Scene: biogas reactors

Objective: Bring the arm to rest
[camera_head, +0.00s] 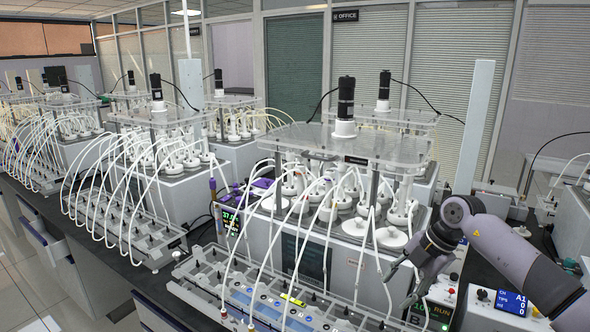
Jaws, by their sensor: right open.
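My right arm comes in from the lower right. Its dark right gripper (402,283) hangs in front of the right part of the nearest reactor unit (262,240), fingers pointing down and to the left. The gripper is open and I see nothing between its fingers. It is above the right end of the grey rack (205,290) with tubes in front of the reactor. My left gripper is not in view.
White tubes arch from the reactor lids to the racks. Clear plates with black motors (346,98) stand over the reactors. A control box with a blue display (510,302) is close beneath my right arm. More reactor units (180,195) fill the bench to the left.

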